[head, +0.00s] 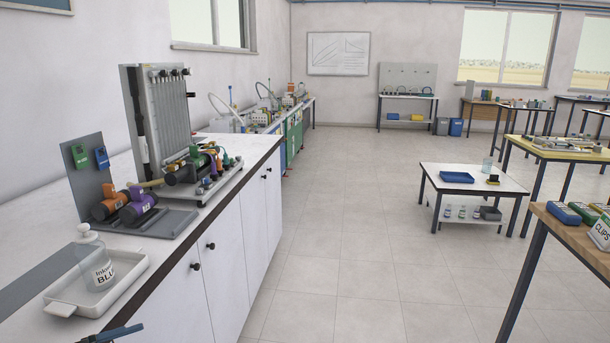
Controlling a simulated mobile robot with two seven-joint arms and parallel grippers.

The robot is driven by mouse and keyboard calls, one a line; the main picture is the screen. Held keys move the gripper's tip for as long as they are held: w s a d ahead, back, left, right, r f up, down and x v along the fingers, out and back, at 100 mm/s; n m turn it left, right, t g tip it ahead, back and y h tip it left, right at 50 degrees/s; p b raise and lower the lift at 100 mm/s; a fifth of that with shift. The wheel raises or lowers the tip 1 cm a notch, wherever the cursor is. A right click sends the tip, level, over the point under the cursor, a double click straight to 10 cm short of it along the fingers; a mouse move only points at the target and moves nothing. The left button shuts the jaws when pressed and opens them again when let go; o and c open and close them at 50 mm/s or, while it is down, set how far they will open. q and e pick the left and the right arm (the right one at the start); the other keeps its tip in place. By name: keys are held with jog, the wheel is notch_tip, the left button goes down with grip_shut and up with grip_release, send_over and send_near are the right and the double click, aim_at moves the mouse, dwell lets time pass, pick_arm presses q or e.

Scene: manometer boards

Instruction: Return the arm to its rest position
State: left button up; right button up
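A small blue and dark piece (112,334) shows at the bottom edge on the left, over the counter's front edge. It looks like the tip of my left arm or gripper, but the picture cuts it off. I cannot make out two fingers, nor whether it is open, shut or holding anything. It is in front of a white tray (66,309), apart from it in the picture. My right gripper is not in view.
The white counter (218,146) runs along the left wall. The tray holds a bottle labelled BLUE (92,262). Behind stand a grey stand with orange and purple parts (160,222) and a manometer board (160,100). A low table (465,188) stands right; the floor between is clear.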

pick_arm(q)
jog(key=s+d+f+n+y+p, duration=0.2)
jog(key=s+d+f+n+y, duration=0.5)
jog(key=s+d+f+n, duration=0.4)
jog(key=d+f+n, duration=0.4)
jog(key=d, duration=0.1)
jog(key=shift+s+d+f+g+y+p, duration=0.2)
jog(key=shift+d+f+g+y+p, duration=0.1)
jog(key=shift+g+p, duration=0.1)
